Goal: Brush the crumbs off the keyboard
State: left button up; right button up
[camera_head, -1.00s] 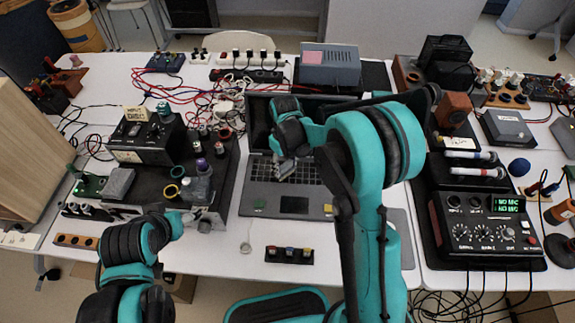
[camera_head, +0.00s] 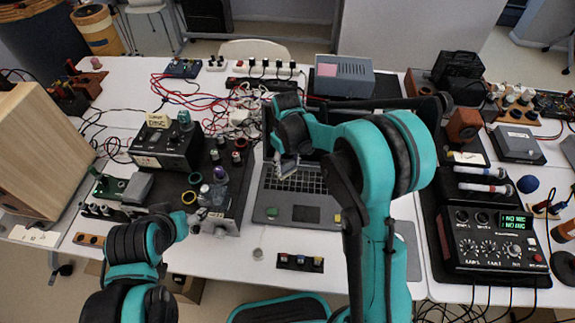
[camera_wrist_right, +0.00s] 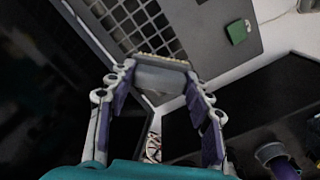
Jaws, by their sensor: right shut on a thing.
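The keyboard (camera_head: 312,183) is part of an open dark laptop (camera_head: 284,213); its keys also fill the upper left of the right wrist view (camera_wrist_right: 118,20). My right gripper (camera_head: 287,168) is over the keyboard's left side. In the right wrist view its purple-padded fingers (camera_wrist_right: 160,95) are shut on a grey brush (camera_wrist_right: 160,77), whose pale bristle edge (camera_wrist_right: 162,58) is at the keys; whether it touches cannot be told. I cannot make out crumbs. My left gripper (camera_head: 200,219) is low at the left, near the table's front edge; its jaws are too small to read.
Bottles (camera_head: 220,185) and a black box (camera_head: 166,148) stand left of the laptop. A small button strip (camera_head: 300,263) lies in front. A control box (camera_head: 490,240) is at right.

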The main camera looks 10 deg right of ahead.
jog(key=shift+r+p, duration=0.6)
jog(key=shift+r, duration=0.55)
jog(key=shift+d, duration=0.1)
